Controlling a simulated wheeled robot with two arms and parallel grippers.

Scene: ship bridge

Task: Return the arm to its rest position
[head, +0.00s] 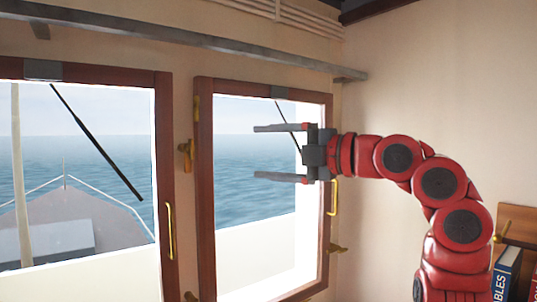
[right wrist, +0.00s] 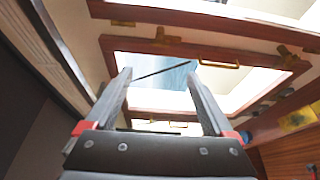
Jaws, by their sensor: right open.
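My right arm (head: 440,185) is red with dark round joint caps. It rises from the lower right of the head view and bends over to the left. My right gripper (head: 268,153) is open and empty, its two grey fingers pointing left in front of the right-hand window. In the right wrist view the fingers of the right gripper (right wrist: 155,90) are spread apart with nothing between them. My left gripper is not in view.
The right-hand window (head: 205,190) has a brown frame and brass handle (head: 333,197). Another framed window (head: 163,180) stands to its left. A grey rail (head: 180,40) runs above them. Books (head: 506,272) stand on a shelf at the lower right. The wall at right is bare.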

